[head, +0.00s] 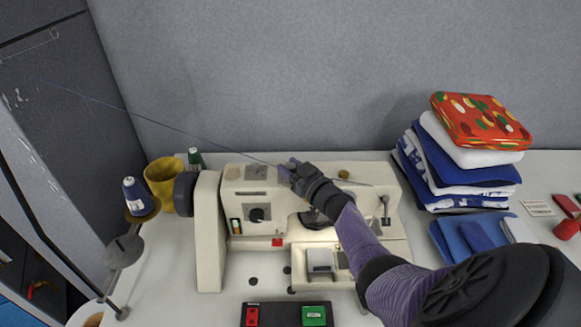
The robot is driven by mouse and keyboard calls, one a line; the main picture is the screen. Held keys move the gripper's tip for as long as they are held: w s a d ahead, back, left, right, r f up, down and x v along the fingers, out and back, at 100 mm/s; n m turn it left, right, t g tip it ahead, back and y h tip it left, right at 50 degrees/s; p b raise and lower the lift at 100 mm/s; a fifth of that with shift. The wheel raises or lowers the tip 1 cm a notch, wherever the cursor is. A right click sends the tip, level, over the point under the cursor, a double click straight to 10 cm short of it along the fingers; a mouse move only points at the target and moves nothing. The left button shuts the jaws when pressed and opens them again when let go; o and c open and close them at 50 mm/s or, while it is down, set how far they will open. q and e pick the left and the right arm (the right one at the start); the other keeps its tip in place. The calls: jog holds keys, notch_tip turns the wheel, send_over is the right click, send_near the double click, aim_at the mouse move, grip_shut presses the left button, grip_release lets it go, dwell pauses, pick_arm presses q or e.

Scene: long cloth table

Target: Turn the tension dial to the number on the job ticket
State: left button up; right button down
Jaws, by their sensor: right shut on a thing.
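The cream sewing machine (208,235) stands left of the table's middle. A larger dark round part (312,220) is partly covered by my right wrist; I cannot tell which is the tension dial. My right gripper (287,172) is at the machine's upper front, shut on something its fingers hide. A thin thread runs from the upper left to the fingertips. A small pale card (537,208) lies at the right, possibly the job ticket; its print is unreadable. My left gripper is out of view.
Folded cloths (465,175) are stacked at the back right, with a blue pile (462,238) in front. A red-and-green switch box (283,315) is in front. My right forearm crosses the machine's right side.

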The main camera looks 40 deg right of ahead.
jog(key=shift+c, duration=1.7)
grip_release()
jog(key=shift+s, duration=0.3)
jog(key=s+p, duration=0.3)
jog(key=s, duration=0.6)
jog(key=shift+s+a, duration=0.15)
jog(key=shift+a, duration=0.05)
